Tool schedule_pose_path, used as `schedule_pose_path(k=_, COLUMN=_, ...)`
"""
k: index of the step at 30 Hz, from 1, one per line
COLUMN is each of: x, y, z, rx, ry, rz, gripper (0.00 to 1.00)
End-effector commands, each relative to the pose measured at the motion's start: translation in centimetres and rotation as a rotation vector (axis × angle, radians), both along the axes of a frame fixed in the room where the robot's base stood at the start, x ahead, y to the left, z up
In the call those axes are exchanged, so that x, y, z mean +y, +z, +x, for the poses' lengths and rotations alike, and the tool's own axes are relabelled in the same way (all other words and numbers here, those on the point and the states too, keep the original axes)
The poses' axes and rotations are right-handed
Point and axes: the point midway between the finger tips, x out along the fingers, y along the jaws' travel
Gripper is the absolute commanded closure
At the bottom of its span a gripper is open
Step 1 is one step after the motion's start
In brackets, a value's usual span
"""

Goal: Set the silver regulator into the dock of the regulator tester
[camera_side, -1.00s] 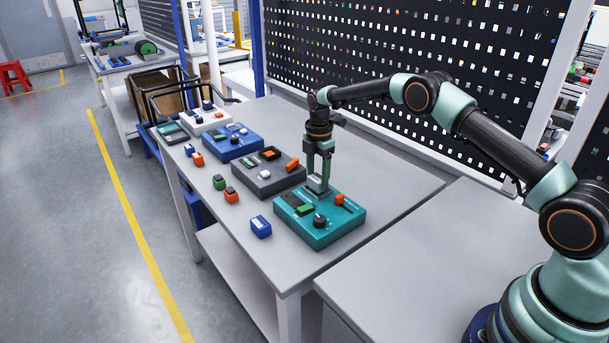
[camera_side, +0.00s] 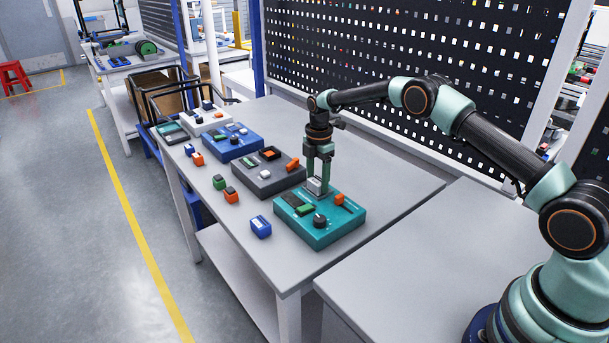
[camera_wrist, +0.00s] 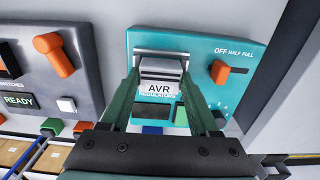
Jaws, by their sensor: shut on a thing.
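The silver regulator, labelled AVR in the wrist view (camera_wrist: 160,80), is between the fingers of my gripper (camera_wrist: 158,88). In the side view my gripper (camera_side: 318,188) points straight down, shut on the silver regulator (camera_side: 314,186), at the back left of the teal regulator tester (camera_side: 335,236). The tester also shows in the wrist view (camera_wrist: 205,52), with an orange lever, a black knob and a small display. The regulator is at or just above the tester's top; the dock is hidden under it, so I cannot tell whether it is seated.
A grey device (camera_side: 268,182) with an orange lever stands left of the tester, and a blue device (camera_side: 232,141) beyond it. A blue block (camera_side: 260,227), an orange block (camera_side: 231,195) and a green block (camera_side: 219,182) lie along the table's front edge. The table's right end is clear.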

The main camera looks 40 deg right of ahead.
Motion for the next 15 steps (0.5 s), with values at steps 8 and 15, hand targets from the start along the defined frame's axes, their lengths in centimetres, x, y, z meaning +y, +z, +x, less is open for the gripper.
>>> schedule_pose_path(k=8, x=0.0, y=0.03, z=0.03, rx=-0.001, ry=0.0, rz=0.0, gripper=0.97)
schedule_pose_path(k=15, x=0.0, y=0.03, z=0.02, rx=-0.001, ry=0.0, rz=0.0, gripper=0.03)
